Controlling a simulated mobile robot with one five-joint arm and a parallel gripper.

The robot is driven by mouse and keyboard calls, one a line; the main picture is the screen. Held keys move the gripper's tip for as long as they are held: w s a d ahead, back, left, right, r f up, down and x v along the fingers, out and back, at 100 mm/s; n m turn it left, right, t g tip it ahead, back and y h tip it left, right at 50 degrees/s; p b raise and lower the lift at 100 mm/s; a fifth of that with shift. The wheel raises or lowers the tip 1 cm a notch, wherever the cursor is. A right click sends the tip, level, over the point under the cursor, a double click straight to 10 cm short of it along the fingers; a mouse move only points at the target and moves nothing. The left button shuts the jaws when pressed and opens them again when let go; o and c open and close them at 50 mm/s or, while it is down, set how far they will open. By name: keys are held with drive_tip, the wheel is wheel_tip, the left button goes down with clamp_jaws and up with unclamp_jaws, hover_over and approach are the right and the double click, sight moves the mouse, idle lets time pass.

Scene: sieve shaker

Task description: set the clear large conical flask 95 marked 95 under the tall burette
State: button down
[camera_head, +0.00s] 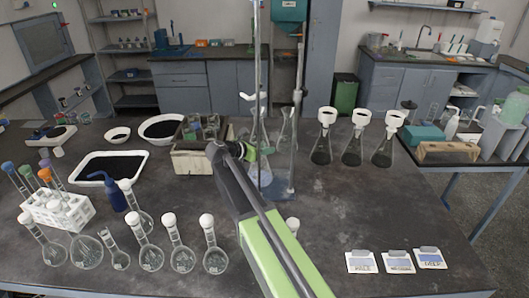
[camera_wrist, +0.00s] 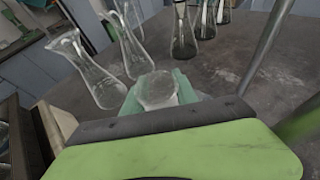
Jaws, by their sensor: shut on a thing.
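My gripper (camera_wrist: 160,95) is shut on a clear glass piece (camera_wrist: 158,88), seen from above as a pale round top between the teal fingers. I cannot read any mark on it, and its lower part is hidden. In the head view my gripper (camera_head: 248,152) is at the burette stand, and my arm covers most of what it holds. The tall burette (camera_head: 257,55) rises above a blue-grey stand base (camera_head: 278,187). Clear conical flasks (camera_head: 287,130) show just behind the gripper. Two clear flasks (camera_wrist: 88,72) stand beyond the fingers in the wrist view.
Three dark-filled flasks (camera_head: 352,148) with white tops stand right of the stand. A wooden box (camera_head: 200,160) is close on the left. Several stoppered flasks (camera_head: 182,255) line the front left. White label cards (camera_head: 398,262) lie front right. The bench right of my arm is largely clear.

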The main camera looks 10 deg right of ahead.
drive_tip(key=c, duration=1)
unclamp_jaws()
drive_tip(key=shift+f, duration=0.1)
drive_tip(key=shift+o, duration=0.2)
drive_tip(key=shift+r, duration=0.3)
drive_tip(key=p+v, duration=0.4)
drive_tip(key=v, duration=0.8)
drive_tip(key=shift+p, duration=0.3)
drive_tip(key=shift+f, duration=0.15)
